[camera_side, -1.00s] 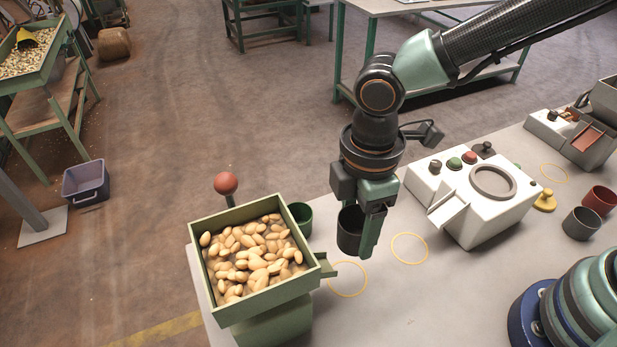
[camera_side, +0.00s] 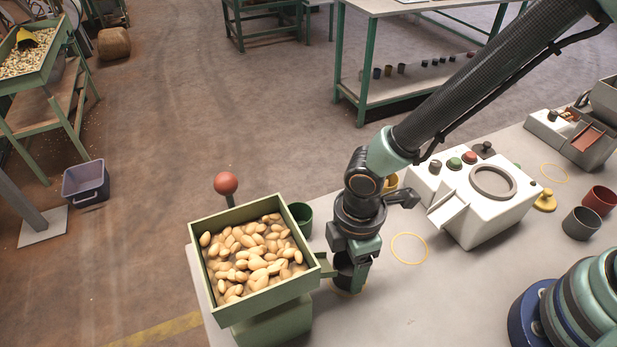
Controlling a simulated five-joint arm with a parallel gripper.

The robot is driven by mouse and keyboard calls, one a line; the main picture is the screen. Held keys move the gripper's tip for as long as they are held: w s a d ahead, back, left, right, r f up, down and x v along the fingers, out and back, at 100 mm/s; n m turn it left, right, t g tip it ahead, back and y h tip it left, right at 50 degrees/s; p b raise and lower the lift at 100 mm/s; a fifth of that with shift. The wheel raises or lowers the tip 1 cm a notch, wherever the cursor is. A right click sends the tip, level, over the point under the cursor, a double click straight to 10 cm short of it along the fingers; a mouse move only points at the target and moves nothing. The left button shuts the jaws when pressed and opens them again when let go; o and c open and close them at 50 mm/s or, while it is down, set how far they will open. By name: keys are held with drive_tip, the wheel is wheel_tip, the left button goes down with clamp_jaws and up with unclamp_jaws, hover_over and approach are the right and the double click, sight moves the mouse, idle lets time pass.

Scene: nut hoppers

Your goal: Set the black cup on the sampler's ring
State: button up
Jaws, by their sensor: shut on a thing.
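My gripper (camera_side: 352,276) points down and is shut on the black cup (camera_side: 343,265), which is upright and partly hidden by the fingers. The cup is beside the hopper's spout (camera_side: 327,265), over the yellow ring (camera_side: 349,291) marked on the table, most of which is covered. I cannot tell whether the cup touches the table. The white sampler (camera_side: 490,216) stands to the right, apart from my gripper, with a dark round ring (camera_side: 493,181) on its top and a chute on its left.
A green hopper (camera_side: 271,302) full of nuts stands left of my gripper, with a green cup (camera_side: 301,212) behind it. An empty yellow ring (camera_side: 409,248) lies right of my gripper. Grey (camera_side: 581,224) and red (camera_side: 599,200) cups stand at the far right.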

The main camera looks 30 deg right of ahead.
drive_tip(key=shift+f, duration=0.1)
drive_tip(key=o, duration=1.5)
drive_tip(key=shift+c, duration=0.2)
wheel_tip(320, 180, up, 12)
drive_tip(key=d+r+m+t, duration=0.2)
drive_tip(key=d+r+m, duration=0.2)
drive_tip(key=d, duration=0.4)
drive_tip(key=w+d+r+m+t, duration=0.1)
drive_tip(key=d+r+m, duration=0.3)
drive_tip(key=d+m, duration=0.3)
drive_tip(key=w+d+r+m+t, duration=0.1)
drive_tip(key=d+m, duration=0.4)
drive_tip(key=d, duration=0.5)
wheel_tip(320, 180, up, 3)
drive_tip(key=shift+w+d+f+t, duration=0.15)
drive_tip(key=shift+w+t, duration=0.1)
drive_tip(key=shift+t, duration=0.55)
